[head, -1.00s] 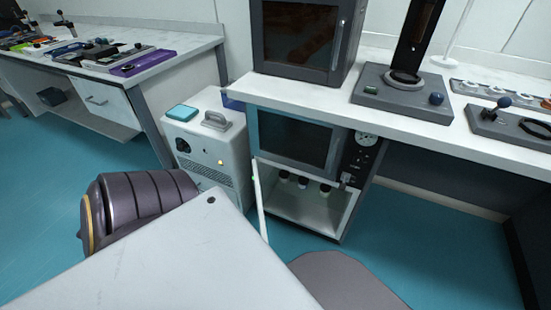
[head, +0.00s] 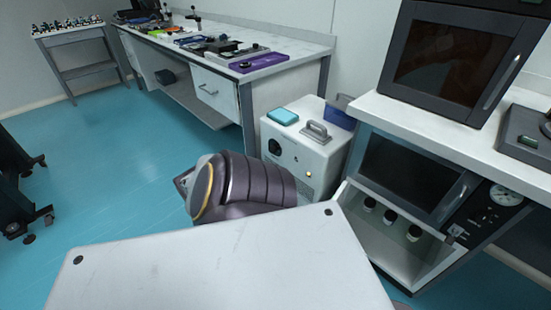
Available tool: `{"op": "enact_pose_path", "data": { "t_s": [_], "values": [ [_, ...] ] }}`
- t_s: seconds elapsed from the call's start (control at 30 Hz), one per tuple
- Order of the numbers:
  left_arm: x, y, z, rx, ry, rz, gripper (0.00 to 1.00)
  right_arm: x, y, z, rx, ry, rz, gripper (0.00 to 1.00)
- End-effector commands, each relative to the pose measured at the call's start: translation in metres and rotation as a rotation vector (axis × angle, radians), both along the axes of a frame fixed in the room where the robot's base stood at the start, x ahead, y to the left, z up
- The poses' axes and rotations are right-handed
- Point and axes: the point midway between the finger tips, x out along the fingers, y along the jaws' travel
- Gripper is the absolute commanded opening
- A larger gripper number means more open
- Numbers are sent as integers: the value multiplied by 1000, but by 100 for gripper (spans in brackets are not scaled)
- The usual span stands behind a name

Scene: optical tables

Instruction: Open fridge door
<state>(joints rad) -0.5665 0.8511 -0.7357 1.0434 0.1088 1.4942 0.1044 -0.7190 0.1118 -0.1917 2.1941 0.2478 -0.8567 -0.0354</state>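No door plainly marked as a fridge shows. A cabinet with a dark glass door (head: 405,172) sits under the right bench; the door looks shut, with a light handle on its right side. A second dark box with a glass door (head: 455,60) stands on the bench top, also shut, with an upright handle (head: 503,80). A white box unit (head: 300,150) with a grey carrying handle stands on the floor left of the cabinet. Neither of my grippers is in view.
A long bench (head: 285,75) with tools stands behind. Blue floor (head: 130,180) is open on the left.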

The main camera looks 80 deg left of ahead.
Motion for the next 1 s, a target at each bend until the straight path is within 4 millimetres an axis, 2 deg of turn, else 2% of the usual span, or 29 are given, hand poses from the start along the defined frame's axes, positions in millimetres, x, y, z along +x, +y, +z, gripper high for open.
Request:
{"op": "enact_pose_path", "data": {
  "t_s": [0.47, 0.5, 0.67, 1.0],
  "values": [
    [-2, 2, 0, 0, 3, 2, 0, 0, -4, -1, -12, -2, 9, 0],
    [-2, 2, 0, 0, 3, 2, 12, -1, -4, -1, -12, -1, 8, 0],
    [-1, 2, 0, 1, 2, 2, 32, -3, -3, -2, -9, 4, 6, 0],
    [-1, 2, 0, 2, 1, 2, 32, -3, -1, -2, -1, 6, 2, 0]
  ]
}}
